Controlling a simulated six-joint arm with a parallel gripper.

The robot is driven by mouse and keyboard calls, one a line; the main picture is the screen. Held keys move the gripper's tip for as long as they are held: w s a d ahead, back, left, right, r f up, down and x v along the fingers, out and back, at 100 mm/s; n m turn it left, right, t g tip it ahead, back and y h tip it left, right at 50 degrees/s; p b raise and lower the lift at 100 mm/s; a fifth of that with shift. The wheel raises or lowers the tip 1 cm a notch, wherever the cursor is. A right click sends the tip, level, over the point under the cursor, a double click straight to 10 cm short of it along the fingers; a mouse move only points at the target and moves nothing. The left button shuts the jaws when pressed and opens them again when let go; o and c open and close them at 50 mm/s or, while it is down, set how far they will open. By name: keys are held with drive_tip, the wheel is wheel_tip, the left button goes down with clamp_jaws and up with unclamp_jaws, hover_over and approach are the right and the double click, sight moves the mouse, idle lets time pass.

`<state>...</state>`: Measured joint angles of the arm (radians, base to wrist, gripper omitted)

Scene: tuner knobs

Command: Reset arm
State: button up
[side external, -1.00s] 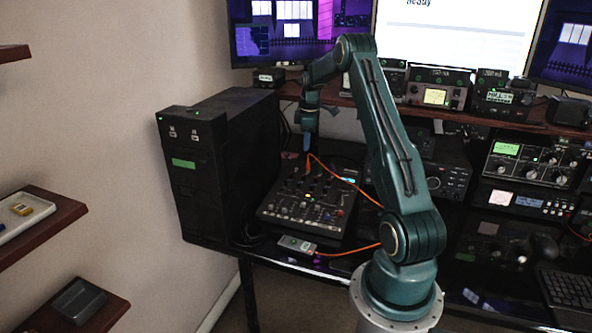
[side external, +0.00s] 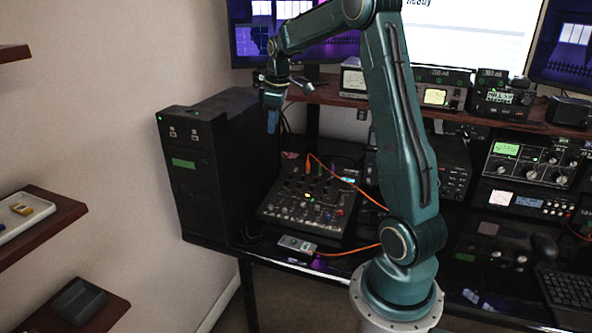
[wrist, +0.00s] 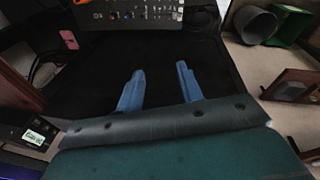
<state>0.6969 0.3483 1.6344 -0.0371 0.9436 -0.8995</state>
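My gripper (side external: 272,120) is raised in the side external view, beside the upper right edge of the black computer tower (side external: 190,165) and above the level of the mixer. In the wrist view its two blue fingers (wrist: 160,88) stand apart with nothing between them. A dark, flat surface lies behind the fingers. The black mixer (side external: 300,212) with its knobs rests on the desk to the right of the tower. Part of a knobbed panel (wrist: 140,14) shows at the top of the wrist view.
An orange cable (side external: 345,183) loops over the mixer. A small grey box (side external: 297,244) lies at the desk's front edge. A shelf of radios (side external: 440,97) and monitors (side external: 455,35) stand behind. Wall shelves (side external: 45,220) are at the left. The air above the mixer is clear.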

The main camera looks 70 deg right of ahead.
drive_tip(key=s+a+r+m+t, duration=0.1)
drive_tip(key=s+a+r, duration=0.25)
drive_tip(key=a, duration=0.65)
drive_tip(key=s+a+r+t, duration=0.1)
drive_tip(key=s+a+r, duration=0.25)
drive_tip(key=a, duration=0.65)
drive_tip(key=s+a+f+m+t+y, duration=0.1)
drive_tip(key=s+a+f, duration=0.1)
drive_tip(key=s+a, duration=0.9)
drive_tip(key=shift+s+f+m+t, duration=0.3)
drive_tip(key=shift+s, duration=0.95)
drive_tip(key=shift+w, duration=0.15)
